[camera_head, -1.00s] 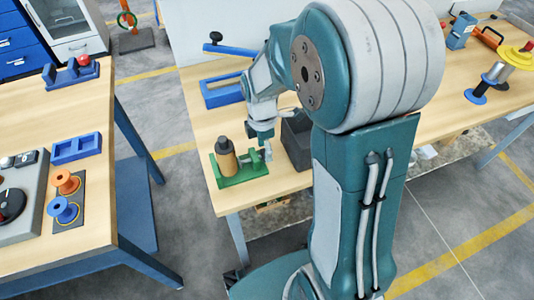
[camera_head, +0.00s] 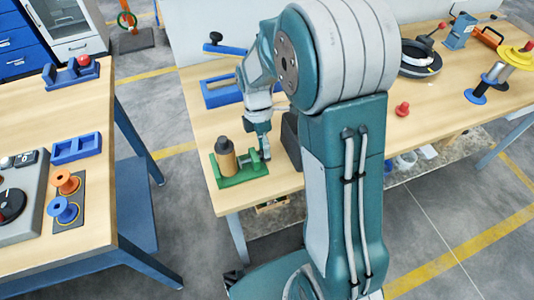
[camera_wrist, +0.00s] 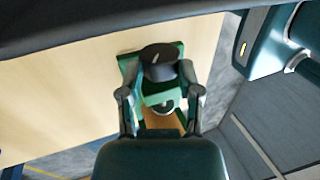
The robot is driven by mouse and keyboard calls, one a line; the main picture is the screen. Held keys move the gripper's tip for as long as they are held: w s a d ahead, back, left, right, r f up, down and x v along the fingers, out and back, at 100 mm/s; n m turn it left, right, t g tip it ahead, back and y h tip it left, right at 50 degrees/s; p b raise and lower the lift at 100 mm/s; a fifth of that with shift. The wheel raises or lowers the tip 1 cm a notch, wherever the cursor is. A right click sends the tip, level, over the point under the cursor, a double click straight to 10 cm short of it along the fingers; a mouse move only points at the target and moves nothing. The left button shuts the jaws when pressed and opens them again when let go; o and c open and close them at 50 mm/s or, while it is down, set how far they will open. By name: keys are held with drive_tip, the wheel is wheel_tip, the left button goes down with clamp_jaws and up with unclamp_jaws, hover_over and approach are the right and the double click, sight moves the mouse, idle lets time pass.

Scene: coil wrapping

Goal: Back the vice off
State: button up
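The green vice (camera_head: 242,181) stands near the front left corner of the wooden bench. A brown cylinder with a dark top (camera_head: 226,158) stands upright in it. My gripper (camera_head: 264,156) points down at the right end of the vice, by its grey screw end. In the wrist view my gripper (camera_wrist: 160,92) has its two fingers spread apart, one on each side of the vice's green block (camera_wrist: 154,98) and a round grey part (camera_wrist: 163,107). I cannot tell whether the fingers touch them. The cylinder's dark top (camera_wrist: 160,58) lies just beyond the fingertips.
A dark block (camera_head: 291,138) stands close right of my gripper, partly behind my arm. A blue tray (camera_head: 222,94) lies behind the vice. A dark ring (camera_head: 418,62) and a red knob (camera_head: 402,109) are on the bench's right part. Another table (camera_head: 98,220) stands left across a gap.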

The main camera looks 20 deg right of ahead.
drive_tip(key=shift+s+f+t, duration=0.1)
drive_tip(key=shift+s+t, duration=0.2)
drive_tip(key=shift+t, duration=0.6)
drive_tip(key=shift+s+t, duration=0.25)
drive_tip(key=shift+t, duration=0.65)
drive_tip(key=shift+o, duration=0.2)
drive_tip(key=shift+s+t, duration=0.15)
drive_tip(key=shift+t, duration=0.15)
drive_tip(key=shift+s+t, duration=0.15)
drive_tip(key=shift+t, duration=0.6)
drive_tip(key=shift+s+t, duration=0.15)
drive_tip(key=shift+t, duration=0.6)
drive_tip(key=o, duration=0.8)
drive_tip(key=shift+c, duration=0.2)
drive_tip(key=shift+w, duration=0.1)
